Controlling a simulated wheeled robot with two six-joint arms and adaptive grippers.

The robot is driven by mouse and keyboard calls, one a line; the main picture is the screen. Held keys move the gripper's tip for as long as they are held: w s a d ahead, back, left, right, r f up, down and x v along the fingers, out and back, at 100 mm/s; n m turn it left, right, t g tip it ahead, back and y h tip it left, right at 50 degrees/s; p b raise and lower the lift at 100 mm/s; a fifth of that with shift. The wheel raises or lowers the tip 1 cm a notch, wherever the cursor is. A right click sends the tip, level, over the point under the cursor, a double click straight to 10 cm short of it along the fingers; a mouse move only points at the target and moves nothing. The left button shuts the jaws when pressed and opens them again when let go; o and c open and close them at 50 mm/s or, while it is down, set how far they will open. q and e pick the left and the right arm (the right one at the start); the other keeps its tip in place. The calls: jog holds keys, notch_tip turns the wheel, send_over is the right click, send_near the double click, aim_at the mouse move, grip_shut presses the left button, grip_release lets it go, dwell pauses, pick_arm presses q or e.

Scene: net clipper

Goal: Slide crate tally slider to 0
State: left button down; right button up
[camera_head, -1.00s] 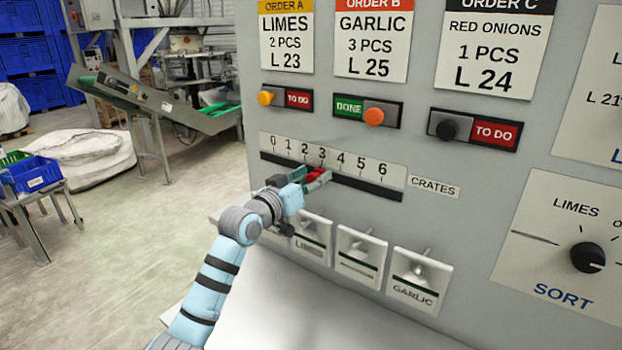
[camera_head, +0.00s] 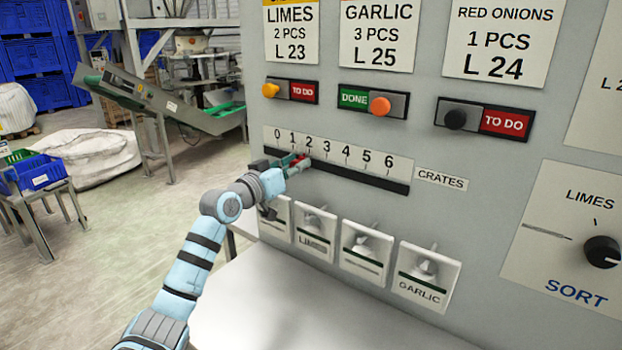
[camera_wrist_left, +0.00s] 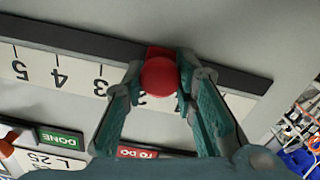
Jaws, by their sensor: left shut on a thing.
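The crate tally slider is a red round knob (camera_head: 300,161) in a dark horizontal slot (camera_head: 360,181) under a white scale marked 0 to 6 (camera_head: 335,150). The knob stands near the 2, slightly toward the 1. My left gripper (camera_head: 294,163) is shut on the knob. In the left wrist view the red knob (camera_wrist_left: 159,77) sits between the two teal fingers (camera_wrist_left: 160,82), which hide part of the low numbers there. My right gripper is not in view.
Switch plates labelled with produce (camera_head: 315,232) sit below the slot, and order buttons (camera_head: 380,105) sit above it. A CRATES label (camera_head: 440,178) is at the slot's right end. The slot left of the knob is clear.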

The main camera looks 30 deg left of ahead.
aim_at(277, 150)
pick_arm(q)
jog(key=a+b, duration=0.1)
jog(key=a, duration=0.1)
jog(key=a+b, duration=0.2)
jog(key=a, duration=0.1)
jog(key=w+a+b, duration=0.1)
jog(key=a, duration=0.2)
jog(key=shift+a+f+b, duration=0.1)
jog(key=shift+a+b, duration=0.1)
jog(key=shift+b, duration=0.15)
jog(key=shift+w+a, duration=0.1)
jog(key=shift+a, duration=0.25)
jog(key=shift+r, duration=0.2)
